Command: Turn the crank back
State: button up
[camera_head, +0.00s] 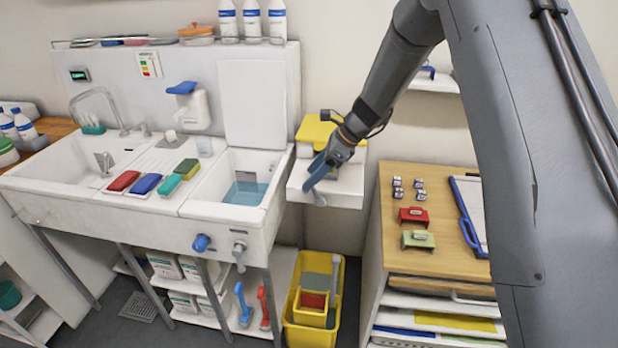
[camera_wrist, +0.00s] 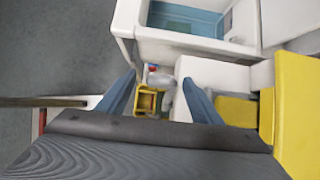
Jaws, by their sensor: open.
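A grey crank-like handle (camera_head: 319,198) shows at the front of a small white unit (camera_head: 349,186) with a yellow top, right of the sink. In the wrist view a pale grey part (camera_wrist: 163,86), apparently the same handle, lies between my fingers in the picture. My gripper (camera_head: 314,174) is over the front of this unit, its blue fingers pointing down and hiding part of it. In the wrist view my gripper (camera_wrist: 158,78) has its fingers wide apart, with nothing held. I cannot tell how far the fingertips are from the handle.
The sink basin (camera_head: 233,210) with blue water is left of the unit. A yellow bucket (camera_head: 296,335) stands on the floor below. A wooden-topped cabinet (camera_head: 445,210) with small boxes is at right. A blue knob (camera_head: 202,243) and grey tap (camera_head: 239,250) project from the sink front.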

jog(key=shift+c, duration=0.4)
jog(key=shift+d, duration=0.15)
jog(key=c, duration=0.3)
jog(key=shift+w+d+b, duration=0.1)
jog(key=shift+d+b, duration=0.25)
jog(key=shift+b, duration=0.15)
jog(key=c, duration=0.4)
jog(key=d+b, duration=0.3)
jog(key=shift+d+r+y, duration=0.3)
jog(key=shift+d+y, duration=0.05)
jog(key=shift+y, duration=0.05)
grip_shut()
jog(key=s+d+r+y+b, duration=0.1)
jog(key=s+d+r+b, duration=0.1)
jog(key=d+b, duration=0.6)
jog(key=w+a+f+p, duration=0.1)
jog(key=a+f+p, duration=0.2)
jog(key=a+f, duration=0.3)
jog(key=shift+a+t+y+p, duration=0.3)
jog(key=shift+a+p, duration=0.1)
jog(key=shift+a, duration=1.6)
